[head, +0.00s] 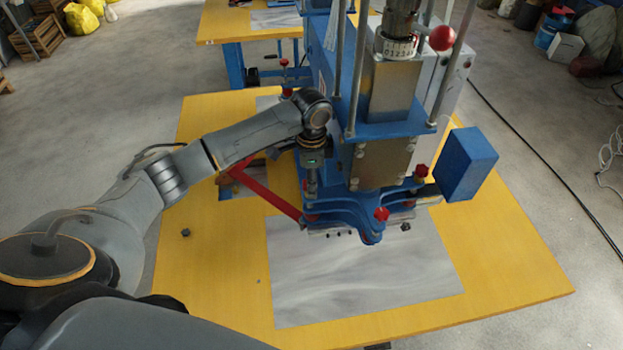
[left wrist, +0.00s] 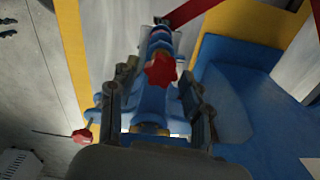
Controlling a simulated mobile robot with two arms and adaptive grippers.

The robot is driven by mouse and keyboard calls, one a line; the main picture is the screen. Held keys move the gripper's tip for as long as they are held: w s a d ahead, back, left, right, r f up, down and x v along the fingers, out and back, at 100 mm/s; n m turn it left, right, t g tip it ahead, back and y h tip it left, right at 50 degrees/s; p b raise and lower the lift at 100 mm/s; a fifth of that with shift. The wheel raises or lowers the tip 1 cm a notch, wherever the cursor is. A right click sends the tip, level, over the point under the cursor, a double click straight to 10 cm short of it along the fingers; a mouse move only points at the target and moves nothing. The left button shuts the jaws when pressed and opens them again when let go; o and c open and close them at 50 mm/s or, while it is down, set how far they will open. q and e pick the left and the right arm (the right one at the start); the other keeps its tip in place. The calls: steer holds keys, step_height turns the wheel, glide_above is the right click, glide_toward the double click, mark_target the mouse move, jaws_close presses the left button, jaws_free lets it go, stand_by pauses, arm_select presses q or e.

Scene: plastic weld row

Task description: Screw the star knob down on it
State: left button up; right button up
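A red star knob (left wrist: 160,68) on a blue shaft shows in the left wrist view, beyond and between the two fingers of my left gripper (left wrist: 155,95). The fingers stand apart with gaps to each side of the knob, and no contact shows. In the head view, my left gripper (head: 312,182) points down at the left side of the blue press head, and the knob under it is hidden. Other red star knobs sit on the blue clamp plate, at its front (head: 382,214) and right (head: 421,170). One more knob (left wrist: 82,136) shows at lower left in the wrist view.
The blue press (head: 385,150) stands on a yellow table (head: 215,280) with a grey sheet (head: 350,285). A red bar (head: 265,190) slopes beside my gripper. A blue box (head: 465,163) juts out at right. The front is mostly clear.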

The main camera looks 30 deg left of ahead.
arm_select(q)
steer(key=n, duration=0.4)
steer(key=shift+n, duration=0.4)
steer(key=n, duration=0.6)
steer(key=shift+a, duration=0.15)
steer(key=n, duration=0.7)
steer(key=shift+a, duration=0.1)
steer(key=n, duration=0.5)
steer(key=shift+a, duration=0.15)
steer(key=shift+c, duration=0.2)
